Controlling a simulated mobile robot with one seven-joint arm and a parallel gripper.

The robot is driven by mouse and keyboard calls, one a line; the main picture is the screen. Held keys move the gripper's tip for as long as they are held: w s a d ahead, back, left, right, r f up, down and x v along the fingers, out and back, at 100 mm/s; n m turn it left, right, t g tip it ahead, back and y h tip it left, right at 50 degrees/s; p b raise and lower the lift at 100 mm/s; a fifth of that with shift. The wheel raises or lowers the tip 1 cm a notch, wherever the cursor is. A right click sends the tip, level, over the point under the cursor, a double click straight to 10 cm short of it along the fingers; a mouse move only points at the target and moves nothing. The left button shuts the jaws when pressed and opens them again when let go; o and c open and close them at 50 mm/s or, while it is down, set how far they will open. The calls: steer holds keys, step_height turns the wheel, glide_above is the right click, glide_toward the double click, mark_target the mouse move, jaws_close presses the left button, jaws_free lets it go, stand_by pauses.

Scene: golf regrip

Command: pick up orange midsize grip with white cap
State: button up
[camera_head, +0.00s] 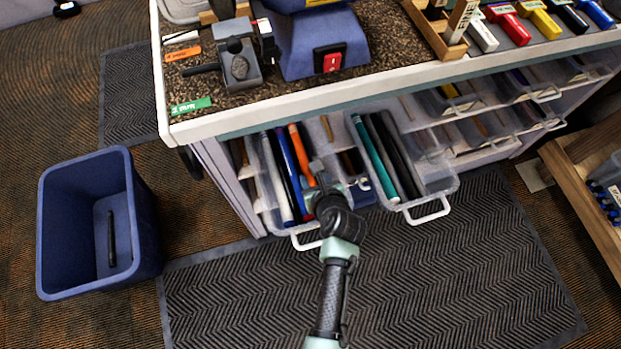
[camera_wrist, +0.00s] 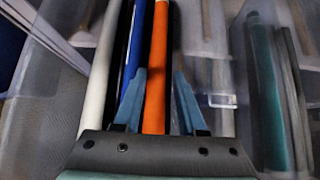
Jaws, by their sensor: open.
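The orange grip (camera_head: 299,152) lies in the open left clear drawer, beside a blue grip (camera_head: 285,160), a black one and a white one (camera_head: 272,177). Its white cap cannot be made out. In the wrist view the orange grip (camera_wrist: 157,70) runs lengthwise between the two fingers of my gripper (camera_wrist: 160,95). The blue grip (camera_wrist: 134,45) is close by the left finger, and the white grip (camera_wrist: 102,80) is farther left. My gripper (camera_head: 318,175) is open over the drawer. Whether the fingers touch the orange grip cannot be told.
A second open clear drawer (camera_head: 432,182) to the right holds a teal grip (camera_head: 373,155) and black ones. The workbench top (camera_head: 400,80) overhangs the drawers. A blue bin (camera_head: 70,225) with a black grip stands at left. The floor mat in front is clear.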

steer(key=shift+s+a+f+g, duration=0.1)
steer(key=shift+s+f+g, duration=0.2)
steer(key=shift+s+f, duration=0.5)
steer(key=shift+c, duration=0.4)
steer(key=shift+w+f, duration=0.1)
steer(key=shift+w, duration=0.1)
jaws_close()
steer(key=shift+w, duration=0.1)
steer(key=shift+r, duration=0.45)
step_height(320, 180, up, 10)
steer(key=p, duration=0.3)
steer(key=shift+w+f, duration=0.15)
